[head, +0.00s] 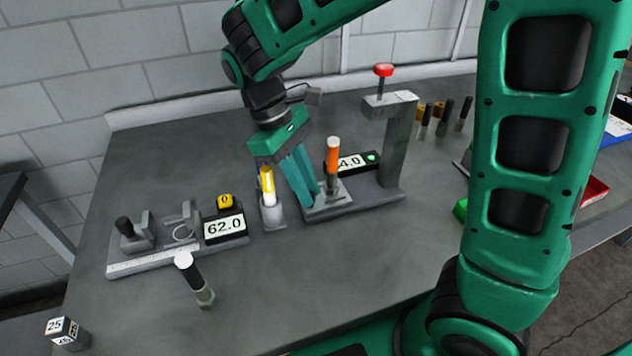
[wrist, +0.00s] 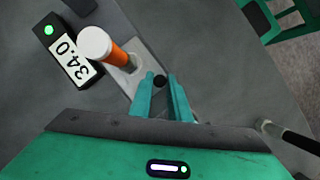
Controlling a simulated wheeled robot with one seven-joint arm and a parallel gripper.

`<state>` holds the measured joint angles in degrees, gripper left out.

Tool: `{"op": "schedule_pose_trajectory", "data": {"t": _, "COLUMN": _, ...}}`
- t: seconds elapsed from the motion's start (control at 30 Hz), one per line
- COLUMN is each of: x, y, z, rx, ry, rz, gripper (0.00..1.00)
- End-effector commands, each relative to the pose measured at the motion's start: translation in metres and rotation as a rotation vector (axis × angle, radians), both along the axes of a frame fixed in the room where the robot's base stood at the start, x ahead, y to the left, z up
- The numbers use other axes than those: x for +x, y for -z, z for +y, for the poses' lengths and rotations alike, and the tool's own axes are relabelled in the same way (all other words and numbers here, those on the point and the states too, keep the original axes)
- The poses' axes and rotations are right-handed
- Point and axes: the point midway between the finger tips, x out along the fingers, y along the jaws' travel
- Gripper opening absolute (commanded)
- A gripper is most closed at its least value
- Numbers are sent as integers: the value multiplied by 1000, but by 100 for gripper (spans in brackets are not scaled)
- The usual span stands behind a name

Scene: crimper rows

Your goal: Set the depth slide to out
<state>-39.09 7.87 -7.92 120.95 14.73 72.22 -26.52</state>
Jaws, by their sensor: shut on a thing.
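The crimp press (head: 400,130) stands on the bench with a red-topped plunger (head: 383,70) above its base. An orange piece with a white cap (head: 333,155) stands upright on the light metal plate of its base; it also shows in the wrist view (wrist: 118,55). The display (wrist: 65,55) reads 34.0 beside a green light. A small dark knob (wrist: 160,80), seemingly the depth slide's, sits at the near end of that plate. My gripper (head: 311,196) is low at the press base's left end, its teal fingers (wrist: 161,84) shut on the knob. The head view hides the knob.
A gauge (head: 170,245) reading 62.0 stands at left. A yellow-and-white piece (head: 267,188) stands in a holder just left of my gripper. A white-capped piece (head: 194,278) and a number cube (head: 63,331) are in front. Several pieces stand behind the press; a red tray (head: 595,189) is right.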

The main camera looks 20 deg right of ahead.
Motion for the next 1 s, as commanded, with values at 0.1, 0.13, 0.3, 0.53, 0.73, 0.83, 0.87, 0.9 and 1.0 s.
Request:
{"op": "schedule_pose_trajectory", "data": {"t": 0.1, "x": -1, "y": 0, "z": 5, "rx": 5, "ry": -15, "rz": 2, "gripper": 0}}
{"op": "schedule_pose_trajectory", "data": {"t": 0.13, "x": -2, "y": -1, "z": 6, "rx": 5, "ry": -16, "rz": 3, "gripper": 0}}
{"op": "schedule_pose_trajectory", "data": {"t": 0.3, "x": -2, "y": -1, "z": 7, "rx": 7, "ry": -23, "rz": 3, "gripper": 24}}
{"op": "schedule_pose_trajectory", "data": {"t": 0.53, "x": -1, "y": 0, "z": 5, "rx": 5, "ry": -15, "rz": 2, "gripper": 35}}
{"op": "schedule_pose_trajectory", "data": {"t": 0.73, "x": 0, "y": -4, "z": 5, "rx": 4, "ry": -13, "rz": 0, "gripper": 35}}
{"op": "schedule_pose_trajectory", "data": {"t": 0.83, "x": 4, "y": -13, "z": 8, "rx": 5, "ry": -13, "rz": -2, "gripper": 35}}
{"op": "schedule_pose_trajectory", "data": {"t": 0.87, "x": 5, "y": -17, "z": 9, "rx": 6, "ry": -14, "rz": -1, "gripper": 35}}
{"op": "schedule_pose_trajectory", "data": {"t": 0.9, "x": 7, "y": -23, "z": 11, "rx": 5, "ry": -12, "rz": -3, "gripper": 35}}
{"op": "schedule_pose_trajectory", "data": {"t": 1.0, "x": 12, "y": -42, "z": 17, "rx": 6, "ry": -14, "rz": -2, "gripper": 35}}
